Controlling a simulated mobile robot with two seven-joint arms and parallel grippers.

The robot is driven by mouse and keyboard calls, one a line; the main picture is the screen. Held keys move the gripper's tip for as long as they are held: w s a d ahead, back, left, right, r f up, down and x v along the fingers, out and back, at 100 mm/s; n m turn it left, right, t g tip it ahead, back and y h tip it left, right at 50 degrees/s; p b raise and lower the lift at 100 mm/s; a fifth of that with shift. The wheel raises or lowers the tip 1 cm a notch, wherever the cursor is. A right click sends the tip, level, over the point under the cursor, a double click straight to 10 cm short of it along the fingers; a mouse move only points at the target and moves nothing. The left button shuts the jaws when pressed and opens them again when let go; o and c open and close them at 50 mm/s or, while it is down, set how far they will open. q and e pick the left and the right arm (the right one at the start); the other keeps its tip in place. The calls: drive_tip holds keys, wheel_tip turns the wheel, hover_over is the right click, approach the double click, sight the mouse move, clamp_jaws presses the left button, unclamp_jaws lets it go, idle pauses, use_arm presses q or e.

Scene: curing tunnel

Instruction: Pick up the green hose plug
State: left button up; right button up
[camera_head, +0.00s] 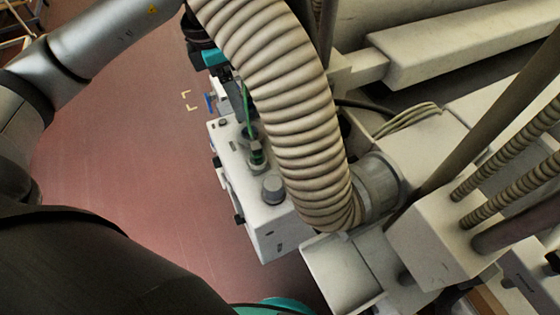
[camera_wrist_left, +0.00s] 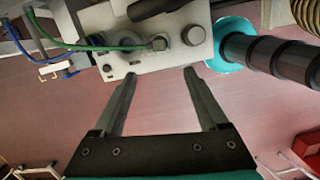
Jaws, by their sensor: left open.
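The green hose plug (camera_head: 257,152) stands on top of a white box (camera_head: 238,185), with its green hose rising towards the back. In the left wrist view the plug (camera_wrist_left: 158,43) sits on the box face at the end of the green hose (camera_wrist_left: 115,48). My left gripper (camera_wrist_left: 160,74) is open and empty, its fingertips apart from the plug and just short of the box in that picture. In the head view the left gripper (camera_head: 222,72) is partly hidden behind a large ribbed hose. My right gripper is not in view.
The large beige ribbed hose (camera_head: 290,95) arches close beside the plug and the box. A round grey knob (camera_head: 273,190) stands near the plug. A blue hose (camera_wrist_left: 28,52) runs beside the green one. Pale machinery fills the right side; open reddish floor (camera_head: 120,160) lies left.

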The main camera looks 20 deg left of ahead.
use_arm(q)
wheel_tip(320, 180, down, 2)
drive_tip(key=d+b, duration=0.1)
drive_tip(key=b, duration=0.1)
hover_over(256, 145)
drive_tip(key=f, duration=0.9)
drive_tip(key=shift+s+f, duration=0.2)
drive_tip(key=shift+s, duration=0.15)
drive_tip(key=shift+f, duration=0.4)
drive_tip(key=f, duration=0.5)
drive_tip(key=shift+w+b, duration=0.3)
drive_tip(key=shift+b, duration=0.05)
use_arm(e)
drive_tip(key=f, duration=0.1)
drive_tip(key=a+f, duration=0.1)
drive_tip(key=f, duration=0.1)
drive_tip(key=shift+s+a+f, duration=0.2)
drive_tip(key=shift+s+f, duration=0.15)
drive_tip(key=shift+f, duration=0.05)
use_arm(q)
drive_tip(key=shift+c, duration=0.3)
drive_tip(key=shift+r, duration=0.1)
clamp_jaws()
